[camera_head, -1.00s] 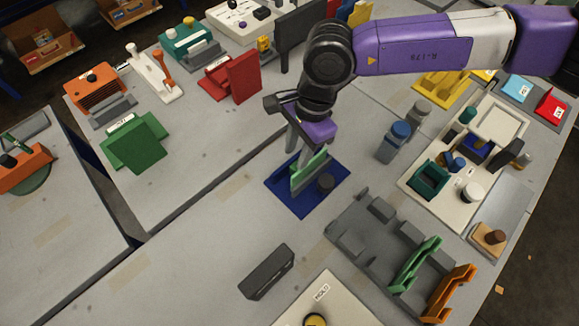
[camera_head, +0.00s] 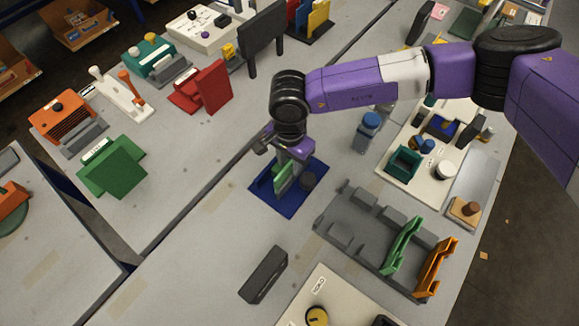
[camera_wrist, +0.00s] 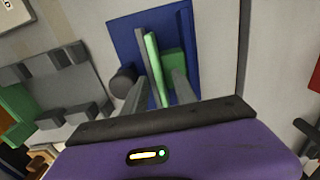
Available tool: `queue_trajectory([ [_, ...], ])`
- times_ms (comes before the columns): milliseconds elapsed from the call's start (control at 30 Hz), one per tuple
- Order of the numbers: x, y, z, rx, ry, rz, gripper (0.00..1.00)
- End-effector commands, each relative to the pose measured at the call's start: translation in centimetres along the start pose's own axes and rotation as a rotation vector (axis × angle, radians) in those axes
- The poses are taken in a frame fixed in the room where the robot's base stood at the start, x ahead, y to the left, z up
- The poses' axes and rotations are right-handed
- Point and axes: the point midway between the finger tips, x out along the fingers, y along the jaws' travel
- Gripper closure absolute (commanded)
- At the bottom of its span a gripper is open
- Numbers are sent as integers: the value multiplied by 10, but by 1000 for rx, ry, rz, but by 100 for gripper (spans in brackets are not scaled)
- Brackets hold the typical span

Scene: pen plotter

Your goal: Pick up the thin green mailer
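The thin green mailer (camera_wrist: 153,62) stands on edge in a blue stand (camera_wrist: 120,40), beside a thin grey upright plate (camera_wrist: 141,45). A shorter, thicker green block (camera_wrist: 175,62) is to its right in the wrist view. My gripper (camera_wrist: 160,84) is open, its two grey fingers on either side of the mailer's near part; whether they touch it I cannot tell. In the head view, my gripper (camera_head: 288,165) is low over the blue stand (camera_head: 272,199) and covers part of the green pieces (camera_head: 283,180).
A grey fixture (camera_head: 350,225) with green and orange brackets is to the lower right. A dark grey block (camera_head: 264,275) lies nearer. A green panel (camera_head: 113,170) and red panel (camera_head: 213,85) stand left. Table around the stand is mostly clear.

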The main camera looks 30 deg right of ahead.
Motion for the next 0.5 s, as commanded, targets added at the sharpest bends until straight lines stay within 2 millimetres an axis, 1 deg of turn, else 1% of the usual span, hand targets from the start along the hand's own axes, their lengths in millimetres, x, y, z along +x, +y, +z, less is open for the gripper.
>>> queue_trajectory([
  [100, 5, 0, 0, -1, 0, -1, 66],
  [267, 5, 0, 0, -1, 1, -1, 66],
  [300, 5, 0, 0, -1, 1, -1, 70],
  [367, 5, 0, 0, -1, 1, -1, 82],
  [400, 5, 0, 0, -1, 1, -1, 90],
  [433, 5, 0, 0, -1, 0, -1, 96],
  [467, 5, 0, 0, -1, 0, -1, 100],
  [500, 5, 0, 0, -1, 0, -1, 100],
])
